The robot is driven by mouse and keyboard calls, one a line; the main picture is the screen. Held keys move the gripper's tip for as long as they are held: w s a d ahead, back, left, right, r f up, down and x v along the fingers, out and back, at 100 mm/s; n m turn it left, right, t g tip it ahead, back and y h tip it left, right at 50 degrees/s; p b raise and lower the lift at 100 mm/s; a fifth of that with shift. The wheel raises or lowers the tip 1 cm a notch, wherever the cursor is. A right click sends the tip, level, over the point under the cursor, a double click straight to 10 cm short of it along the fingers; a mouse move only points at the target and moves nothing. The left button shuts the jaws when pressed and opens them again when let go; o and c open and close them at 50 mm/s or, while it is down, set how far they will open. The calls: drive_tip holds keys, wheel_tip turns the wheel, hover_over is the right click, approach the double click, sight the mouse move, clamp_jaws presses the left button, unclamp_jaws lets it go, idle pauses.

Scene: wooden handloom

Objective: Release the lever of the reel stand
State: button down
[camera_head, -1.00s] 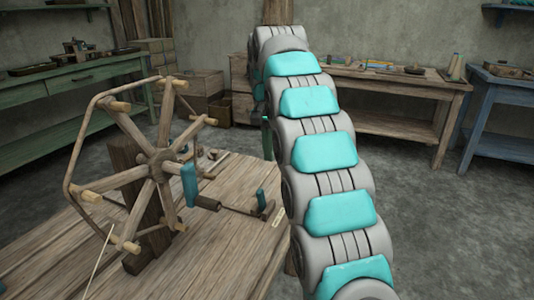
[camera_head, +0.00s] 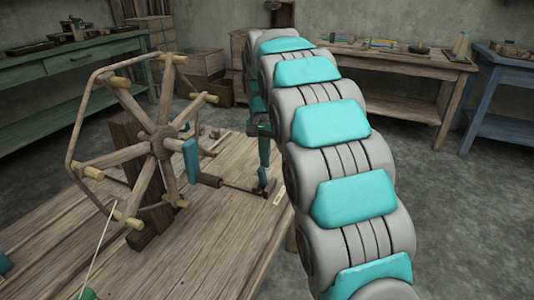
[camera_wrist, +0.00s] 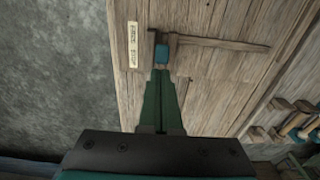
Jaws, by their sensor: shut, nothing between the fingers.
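The reel stand's spoked wooden wheel (camera_head: 162,142) stands on a plank table, with a teal crank handle (camera_head: 191,160) at its hub. A brake rod runs right from the wheel to a small lever with a teal grip (camera_head: 262,178) near the table's edge. In the wrist view the lever's teal grip (camera_wrist: 162,54) is beside a label plate (camera_wrist: 133,45) reading "FREE" and "STOP". My gripper (camera_wrist: 161,73) is shut and empty, its green fingertips right at the grip; I cannot tell if they touch. In the head view my gripper (camera_head: 264,160) points down above the lever.
The plank table (camera_head: 215,245) has bare room in front of the wheel. Pegs and small parts (camera_wrist: 290,125) lie at the right of the wrist view. A green bench (camera_head: 75,85), a brown bench (camera_head: 400,85) and a blue table (camera_head: 500,80) stand farther back.

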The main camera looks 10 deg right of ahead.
drive_tip(key=shift+s+a, duration=0.1)
idle(0.4)
drive_tip(key=shift+s+a+f+t+h+b, duration=0.3)
drive_tip(key=shift+s+a+t+h+b, duration=0.3)
drive_tip(key=shift+s+t+b, duration=0.45)
drive_tip(key=shift+w+g, duration=0.1)
drive_tip(key=shift+g, duration=0.15)
